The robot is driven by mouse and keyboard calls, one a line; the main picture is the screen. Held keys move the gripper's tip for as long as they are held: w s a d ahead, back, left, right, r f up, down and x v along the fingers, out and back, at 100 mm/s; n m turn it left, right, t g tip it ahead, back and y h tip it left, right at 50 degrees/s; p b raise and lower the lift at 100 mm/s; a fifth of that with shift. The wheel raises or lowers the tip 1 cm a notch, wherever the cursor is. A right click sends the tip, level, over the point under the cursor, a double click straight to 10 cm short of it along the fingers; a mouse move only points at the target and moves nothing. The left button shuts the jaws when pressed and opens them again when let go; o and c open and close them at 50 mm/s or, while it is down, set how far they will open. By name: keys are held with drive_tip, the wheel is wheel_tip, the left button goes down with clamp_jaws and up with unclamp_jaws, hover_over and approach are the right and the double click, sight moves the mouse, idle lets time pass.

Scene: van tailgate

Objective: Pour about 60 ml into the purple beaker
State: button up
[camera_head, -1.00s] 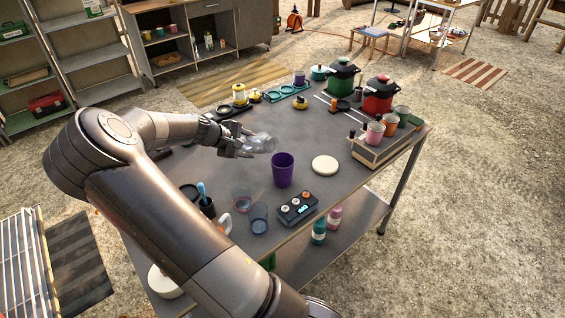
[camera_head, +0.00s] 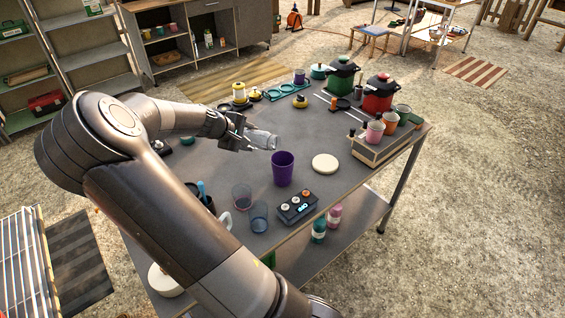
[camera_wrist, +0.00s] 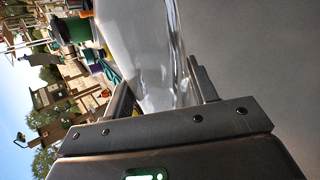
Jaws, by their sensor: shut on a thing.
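The purple beaker (camera_head: 283,170) stands upright on the grey table in the head view. My gripper (camera_head: 243,138) is shut on a clear transparent vessel (camera_head: 262,140), which lies tilted nearly on its side. The vessel's free end is just above and to the left of the purple beaker's rim, apart from it as far as I can see. In the wrist view the clear vessel (camera_wrist: 150,50) fills the space between my gripper's fingers (camera_wrist: 160,98). I cannot tell how much liquid it holds, and no stream shows.
A round cream disc (camera_head: 325,164) lies right of the beaker. A dark box with knobs (camera_head: 297,207) and two clear cups (camera_head: 259,217) stand in front. A green pot (camera_head: 341,78), a red pot (camera_head: 377,97) and a rack of cups (camera_head: 376,155) stand at the back right.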

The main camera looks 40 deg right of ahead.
drive_tip(key=shift+s+d+r, duration=0.1)
drive_tip(key=shift+s+r, duration=0.1)
drive_tip(key=shift+r, duration=0.15)
drive_tip(key=shift+m+t+y+p, duration=0.3)
drive_tip(key=shift+m+t, duration=0.1)
drive_tip(key=shift+t, duration=0.3)
drive_tip(key=shift+s+r+t+p, duration=0.2)
drive_tip(key=shift+t+p, duration=0.1)
drive_tip(key=shift+p, duration=0.45)
idle(1.6)
drive_tip(key=shift+w, duration=0.1)
